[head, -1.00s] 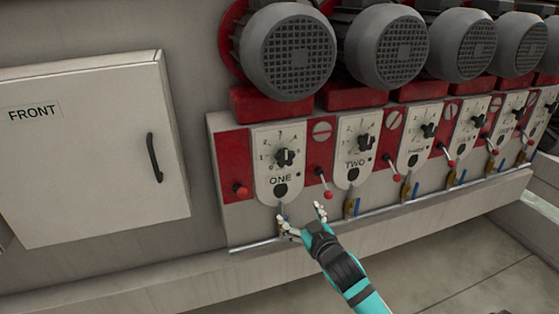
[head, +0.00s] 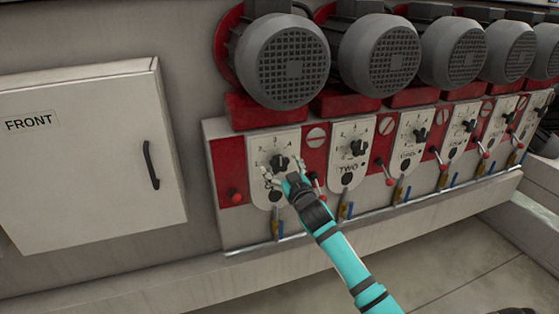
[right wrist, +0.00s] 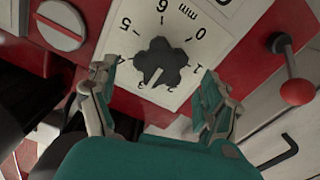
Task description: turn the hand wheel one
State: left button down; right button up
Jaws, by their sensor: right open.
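The hand wheel one is a dark lobed knob (head: 279,163) on a white dial plate (head: 287,144) at the left end of the row. It also shows in the right wrist view (right wrist: 161,65), ringed by printed numbers. My right gripper (head: 284,171) is at the lower part of this plate and hides most of the ONE label. In the right wrist view its two fingers (right wrist: 158,95) are spread, one to each side of the knob and nearer the camera. The jaws are open and hold nothing. I cannot tell if they touch the knob. My left gripper is not in view.
A red-tipped lever (head: 317,190) stands close right of my gripper; it also shows in the right wrist view (right wrist: 296,90). Dial plate TWO (head: 351,150) is to the right. Grey motors (head: 284,62) overhang the panel.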

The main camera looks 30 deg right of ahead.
aim_at(280, 164)
jog(key=shift+x, duration=1.55)
jog(key=c, duration=1.2)
